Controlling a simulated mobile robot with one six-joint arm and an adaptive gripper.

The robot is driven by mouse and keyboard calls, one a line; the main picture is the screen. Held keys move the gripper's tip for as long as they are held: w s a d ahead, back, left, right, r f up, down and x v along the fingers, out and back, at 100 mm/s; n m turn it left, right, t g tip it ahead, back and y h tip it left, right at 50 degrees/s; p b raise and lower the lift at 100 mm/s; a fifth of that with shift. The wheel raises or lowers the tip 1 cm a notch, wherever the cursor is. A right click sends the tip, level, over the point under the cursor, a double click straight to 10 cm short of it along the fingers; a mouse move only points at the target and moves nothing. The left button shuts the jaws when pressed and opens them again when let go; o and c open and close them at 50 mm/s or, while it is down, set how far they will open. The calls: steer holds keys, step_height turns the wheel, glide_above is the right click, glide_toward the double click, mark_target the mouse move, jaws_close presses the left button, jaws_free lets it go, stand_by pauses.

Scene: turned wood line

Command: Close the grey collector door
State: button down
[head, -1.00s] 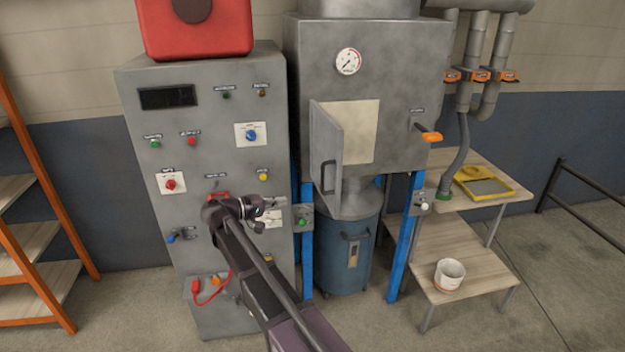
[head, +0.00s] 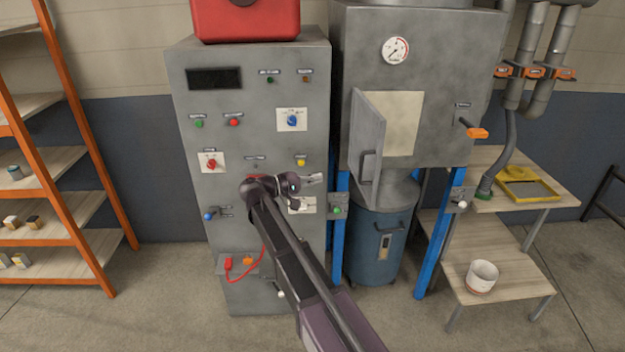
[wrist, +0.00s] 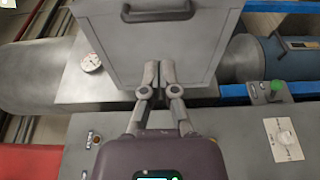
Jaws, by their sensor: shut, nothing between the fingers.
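The grey collector door (head: 367,148) stands open on the front of the grey collector cabinet (head: 440,75), hinged at the left of a pale square opening (head: 405,124). The door has a dark handle (head: 368,166). My gripper (head: 318,180) is shut and empty, in front of the control cabinet and left of the door. In the wrist view my gripper (wrist: 158,66) points at the door (wrist: 155,55), and its fingertips overlap the door's near edge. I cannot tell whether they touch. The door handle (wrist: 157,11) shows at the top of that view.
The control cabinet (head: 250,100) with knobs and buttons stands left, a red box (head: 246,20) on top. A blue drum (head: 378,245) stands below the collector. A wooden table (head: 495,257) with a white bucket (head: 482,276) is right. Orange-framed shelves (head: 75,140) are far left.

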mark_target(360, 170)
steer(key=x, duration=1.1)
steer(key=shift+d, duration=0.35)
steer(key=shift+w, duration=0.1)
